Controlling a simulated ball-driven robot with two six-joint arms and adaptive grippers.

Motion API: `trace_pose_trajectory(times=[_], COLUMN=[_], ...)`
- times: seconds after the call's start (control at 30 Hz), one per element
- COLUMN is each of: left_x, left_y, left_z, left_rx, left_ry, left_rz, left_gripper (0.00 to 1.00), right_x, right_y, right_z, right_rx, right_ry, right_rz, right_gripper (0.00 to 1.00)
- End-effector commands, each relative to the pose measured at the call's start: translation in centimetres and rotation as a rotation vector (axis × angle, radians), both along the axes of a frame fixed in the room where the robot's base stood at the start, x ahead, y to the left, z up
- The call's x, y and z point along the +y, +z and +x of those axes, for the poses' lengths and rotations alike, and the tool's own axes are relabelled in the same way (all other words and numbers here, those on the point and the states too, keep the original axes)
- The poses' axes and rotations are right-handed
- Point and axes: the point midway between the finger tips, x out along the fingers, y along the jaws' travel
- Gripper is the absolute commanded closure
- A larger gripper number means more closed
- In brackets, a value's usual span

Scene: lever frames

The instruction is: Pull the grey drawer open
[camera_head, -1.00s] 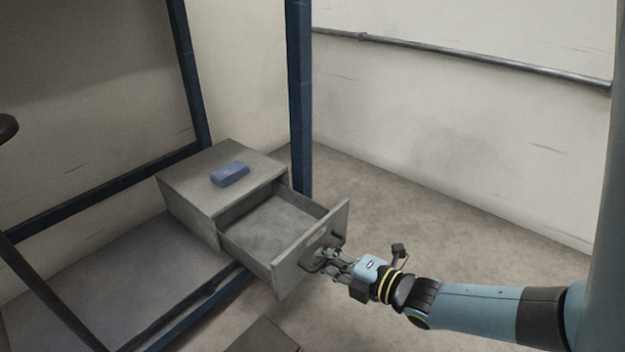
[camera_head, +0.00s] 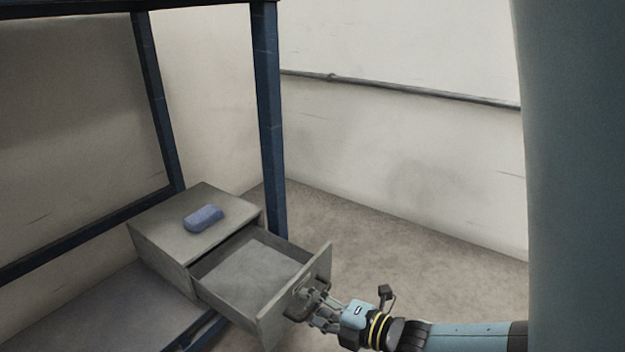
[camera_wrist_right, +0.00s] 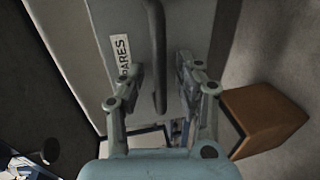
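The grey drawer (camera_head: 262,280) stands well out of its grey cabinet (camera_head: 165,250), and its inside looks empty. In the wrist view, its front (camera_wrist_right: 112,12) has a dark bar handle (camera_wrist_right: 156,50) and a white label ending in "PARES". My right gripper (camera_head: 312,304) is at the handle on the drawer front. In the wrist view, the right gripper's fingers (camera_wrist_right: 158,78) stand apart on either side of the handle, with gaps showing, so it looks open around it. My left gripper is not in view.
A blue block (camera_head: 203,218) lies on the cabinet top. A blue metal frame (camera_head: 268,130) stands around and behind the cabinet. The wrist view shows a brown box (camera_wrist_right: 265,115) near the right finger. Bare floor (camera_head: 430,270) lies right of the drawer.

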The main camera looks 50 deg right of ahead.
Motion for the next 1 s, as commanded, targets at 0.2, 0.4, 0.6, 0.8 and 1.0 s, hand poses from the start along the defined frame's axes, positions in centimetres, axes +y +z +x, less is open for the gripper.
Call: trace_pose_trajectory(times=[0.2,0.4,0.6,0.8,1.0], left_x=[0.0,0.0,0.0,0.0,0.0], left_y=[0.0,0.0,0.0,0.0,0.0], left_z=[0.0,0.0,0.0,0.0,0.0], left_rx=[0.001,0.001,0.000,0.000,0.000], left_ry=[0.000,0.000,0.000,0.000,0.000], left_rz=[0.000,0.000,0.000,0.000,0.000], left_gripper=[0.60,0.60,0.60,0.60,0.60], right_x=[-0.1,-0.3,-0.6,-0.9,-0.9], right_y=[0.0,0.7,1.6,2.3,2.5], right_z=[-0.4,-3.7,-8.2,-11.0,-11.7], right_rx=[0.002,0.004,0.005,0.001,0.000], right_ry=[0.000,0.001,0.001,0.001,0.000], right_rz=[0.000,-0.001,0.000,-0.001,0.000], right_gripper=[0.66,0.66,0.66,0.66,0.66])
